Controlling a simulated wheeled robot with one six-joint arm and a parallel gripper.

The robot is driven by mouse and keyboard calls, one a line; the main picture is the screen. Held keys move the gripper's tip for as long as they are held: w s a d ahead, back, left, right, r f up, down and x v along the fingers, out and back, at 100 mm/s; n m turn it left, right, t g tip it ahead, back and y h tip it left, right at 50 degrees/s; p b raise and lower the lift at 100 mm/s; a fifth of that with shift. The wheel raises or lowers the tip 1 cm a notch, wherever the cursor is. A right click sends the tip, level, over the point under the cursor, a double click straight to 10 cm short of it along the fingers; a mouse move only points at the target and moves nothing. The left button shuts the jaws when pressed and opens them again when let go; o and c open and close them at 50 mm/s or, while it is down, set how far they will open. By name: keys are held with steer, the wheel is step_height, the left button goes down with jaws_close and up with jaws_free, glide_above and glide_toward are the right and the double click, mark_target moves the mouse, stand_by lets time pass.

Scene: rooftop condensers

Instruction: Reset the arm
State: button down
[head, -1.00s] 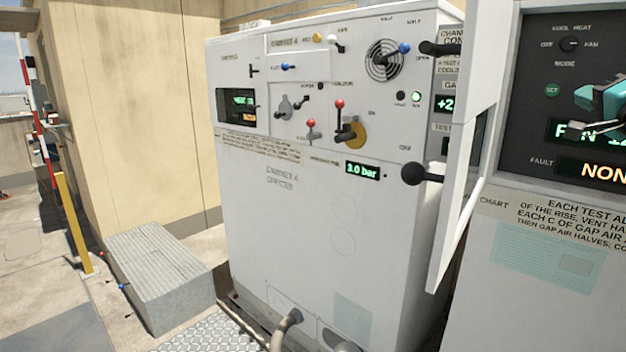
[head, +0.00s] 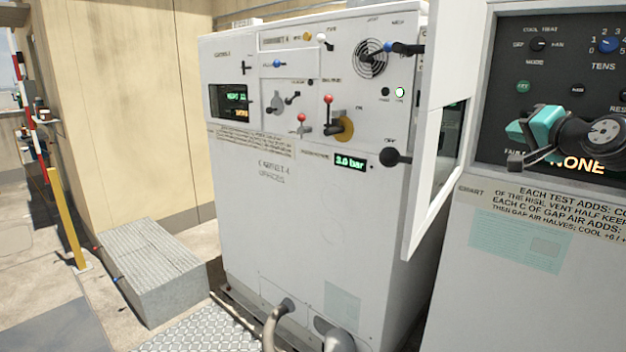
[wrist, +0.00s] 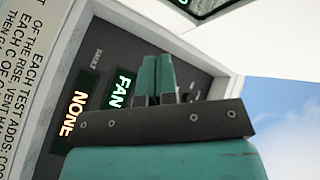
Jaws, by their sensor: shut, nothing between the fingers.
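My gripper (head: 520,146) is at the right in the head view, in front of the dark control panel (head: 497,90) of the right-hand cabinet. It has teal parts and a dark wrist, and covers part of the panel's displays. In the wrist view my gripper (wrist: 157,62) points at the same panel, its teal fingers together with nothing between them. The lit "NONE" fault display (wrist: 73,113) and the "FAN" display (wrist: 118,88) lie left of the fingers. I cannot tell the gap between fingertips and panel.
A white cabinet (head: 290,225) with levers and a "3.0 bar" readout stands in the middle. Its open white door (head: 424,150) juts out left of my gripper. A grey step block (head: 150,270) and a yellow post (head: 66,220) stand at the left, with open floor around them.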

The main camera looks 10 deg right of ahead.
steer(key=a+f+n+g+y, duration=0.25)
steer(key=a+f+g, duration=0.25)
steer(key=a+f, duration=0.45)
steer(key=s+a+f+n+g+h, duration=0.1)
steer(key=s+a+f+n+g, duration=0.45)
steer(key=s+a+f, duration=0.55)
steer(key=s+f+n+g+h, duration=0.2)
steer(key=s+f+g, duration=0.15)
steer(key=s, duration=0.55)
steer(key=s+a+r+n+g+y+b, duration=0.1)
steer(key=s+a+r+n+y+b, duration=0.1)
steer(key=s+a, duration=0.3)
steer(key=s+a+r+n+g+y+b, duration=0.1)
steer(key=s+a+n, duration=0.4)
steer(key=a, duration=0.5)
steer(key=shift+s+r+g+y+b, duration=0.35)
steer(key=shift+g+y+b, duration=0.15)
steer(key=shift+y+b, duration=0.3)
